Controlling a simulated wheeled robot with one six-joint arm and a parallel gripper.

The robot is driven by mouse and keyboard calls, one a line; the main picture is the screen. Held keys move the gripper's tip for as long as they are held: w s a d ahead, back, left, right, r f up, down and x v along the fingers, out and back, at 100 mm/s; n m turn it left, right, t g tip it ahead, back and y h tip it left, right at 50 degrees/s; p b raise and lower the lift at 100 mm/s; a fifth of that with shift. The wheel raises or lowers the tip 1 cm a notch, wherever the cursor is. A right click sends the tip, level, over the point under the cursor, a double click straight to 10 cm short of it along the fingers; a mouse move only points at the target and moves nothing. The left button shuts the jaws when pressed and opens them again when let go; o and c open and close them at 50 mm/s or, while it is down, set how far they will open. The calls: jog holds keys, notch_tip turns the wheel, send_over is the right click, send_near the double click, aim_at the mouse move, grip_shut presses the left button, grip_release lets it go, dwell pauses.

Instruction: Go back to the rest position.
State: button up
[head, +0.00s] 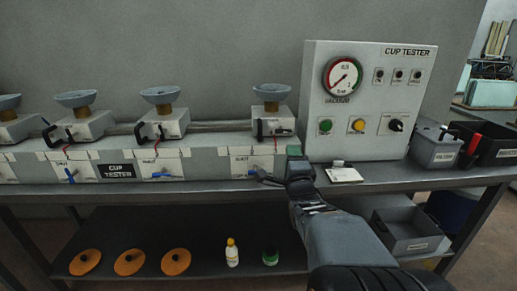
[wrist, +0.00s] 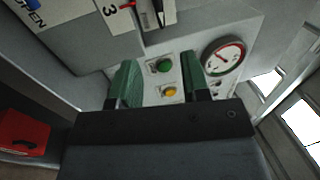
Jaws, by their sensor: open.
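My gripper (head: 294,156) is in front of the bench, just left of the cup tester's control box (head: 315,75). In the wrist view my gripper (wrist: 160,82) has its two green fingers apart, with nothing between them. Beyond the fingers, the control box shows a green button (wrist: 164,66), a yellow button (wrist: 169,91) and a round gauge (wrist: 223,56). In the head view my arm comes up from the lower right, and my gripper covers a little of the bench front. Whether a fingertip touches the bench cannot be told.
Several grey cup stations stand along the bench, the nearest one (head: 270,122) left of my gripper. A white card (head: 344,175) lies on the bench edge. Orange discs (head: 130,262) and bottles (head: 232,254) sit on the lower shelf.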

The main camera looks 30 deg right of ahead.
jog(key=s+a+r+n+g+y+p, duration=0.1)
jog(key=s+a+n+g+y+p, duration=0.1)
jog(key=a+n+g+y+p, duration=0.75)
jog(key=s+a+r+n+g+p, duration=0.1)
jog(key=s+a+n+g+p, duration=0.4)
jog(key=s+a+n+p, duration=0.3)
jog(key=s+a+n, duration=0.2)
jog(key=a+n, duration=0.2)
jog(key=n, duration=0.2)
jog(key=shift+s+a+h, duration=0.35)
